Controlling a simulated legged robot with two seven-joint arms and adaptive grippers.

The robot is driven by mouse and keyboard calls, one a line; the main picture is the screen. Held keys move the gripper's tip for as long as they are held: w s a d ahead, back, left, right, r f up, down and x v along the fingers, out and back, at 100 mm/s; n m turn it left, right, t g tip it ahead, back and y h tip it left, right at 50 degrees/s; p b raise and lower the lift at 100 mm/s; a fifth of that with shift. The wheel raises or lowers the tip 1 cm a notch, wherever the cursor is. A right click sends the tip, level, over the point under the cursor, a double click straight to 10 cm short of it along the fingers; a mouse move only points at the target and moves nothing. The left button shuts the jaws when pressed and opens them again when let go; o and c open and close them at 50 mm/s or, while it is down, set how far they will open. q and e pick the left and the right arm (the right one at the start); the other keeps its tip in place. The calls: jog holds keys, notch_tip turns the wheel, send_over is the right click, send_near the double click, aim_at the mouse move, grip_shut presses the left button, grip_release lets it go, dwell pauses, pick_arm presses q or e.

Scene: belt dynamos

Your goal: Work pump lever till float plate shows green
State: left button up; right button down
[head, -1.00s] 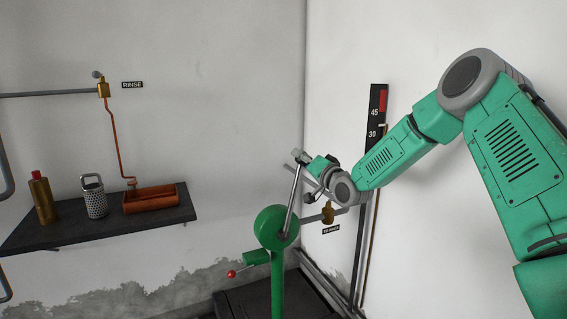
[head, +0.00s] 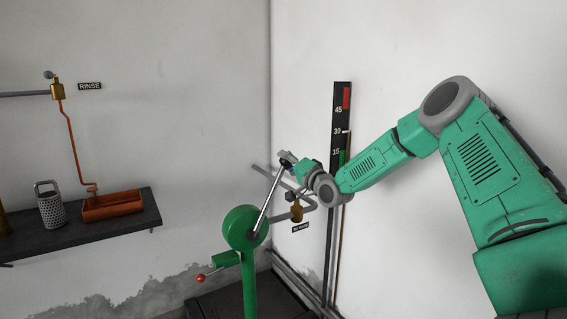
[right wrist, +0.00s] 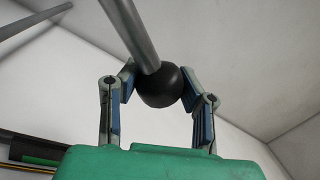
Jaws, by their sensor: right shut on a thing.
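The pump (head: 241,226) is a green post with a round head. Its silver lever (head: 268,203) rises from the head and leans right. My right gripper (head: 287,160) is at the lever's top end. In the right wrist view, its fingers are shut on the lever's black ball knob (right wrist: 160,88). The float plate (head: 339,100) is a black strip on the right wall, marked 45, 30 and 15, with red at its top and a green part near 15. A small pale mark sits beside 30. My right arm hides part of the strip. My left gripper is out of view.
A dark shelf (head: 128,221) on the left wall holds a perforated metal canister (head: 50,205) and an orange-brown tray (head: 112,206). A brass valve (head: 58,91) is above. A red-knobbed handle (head: 200,277) sticks out left of the pump. A brass fitting (head: 296,212) lies behind the lever.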

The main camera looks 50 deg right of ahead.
jog(key=c, duration=1)
grip_release()
jog(key=shift+s+d+f, duration=0.15)
jog(key=shift+d+f, duration=0.1)
jog(key=shift+f, duration=0.1)
jog(key=shift+d, duration=0.25)
jog(key=shift+s+a, duration=0.15)
jog(key=shift+s, duration=0.1)
jog(key=s, duration=0.3)
jog(key=s+a+f, duration=0.1)
jog(key=s, duration=0.3)
jog(key=s+f, duration=0.1)
jog(key=s, duration=0.3)
jog(key=shift+s+a, duration=0.15)
jog(key=shift+a+r, duration=0.1)
jog(key=shift+a, duration=0.05)
